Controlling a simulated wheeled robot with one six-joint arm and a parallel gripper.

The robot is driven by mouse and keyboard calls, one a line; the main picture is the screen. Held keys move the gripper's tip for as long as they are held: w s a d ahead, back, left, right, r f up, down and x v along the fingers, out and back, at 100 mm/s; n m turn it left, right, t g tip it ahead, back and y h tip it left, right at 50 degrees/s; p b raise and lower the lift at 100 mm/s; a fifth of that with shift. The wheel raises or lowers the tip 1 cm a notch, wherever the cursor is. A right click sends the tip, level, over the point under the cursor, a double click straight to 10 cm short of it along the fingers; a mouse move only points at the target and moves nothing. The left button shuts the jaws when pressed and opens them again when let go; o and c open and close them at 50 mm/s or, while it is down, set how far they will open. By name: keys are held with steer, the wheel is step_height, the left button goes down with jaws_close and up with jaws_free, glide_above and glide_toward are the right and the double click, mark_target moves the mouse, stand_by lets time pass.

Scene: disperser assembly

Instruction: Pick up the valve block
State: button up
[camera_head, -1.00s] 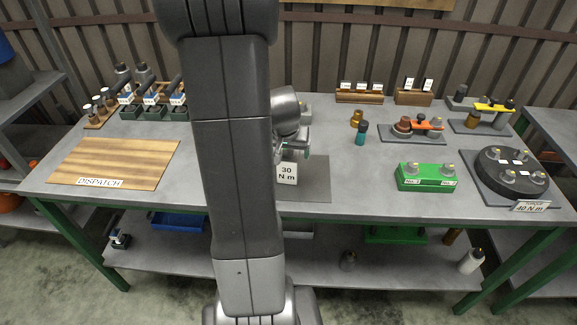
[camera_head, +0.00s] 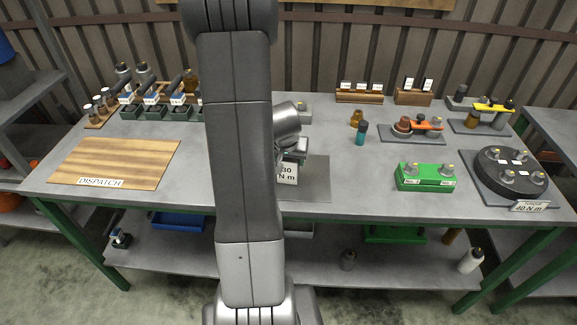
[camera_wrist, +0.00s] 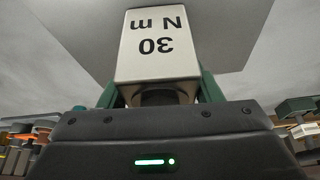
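My gripper (camera_wrist: 158,92) is low over the grey mat (camera_head: 318,178) at the middle of the bench. In the wrist view its two green fingers stand apart, one on each side of a dark rounded part (camera_wrist: 158,97). In the head view the sign (camera_head: 287,174) is partly covered by the gripper. I cannot pick out the valve block for certain; my arm hides part of the mat.
The wooden dispatch board (camera_head: 112,165) lies at left. A green block with two studs (camera_head: 425,177) and a round dark fixture (camera_head: 510,172) are at right. The bench between mat and green block is clear.

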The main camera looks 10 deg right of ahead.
steer(key=shift+w+r, duration=0.1)
jaws_close()
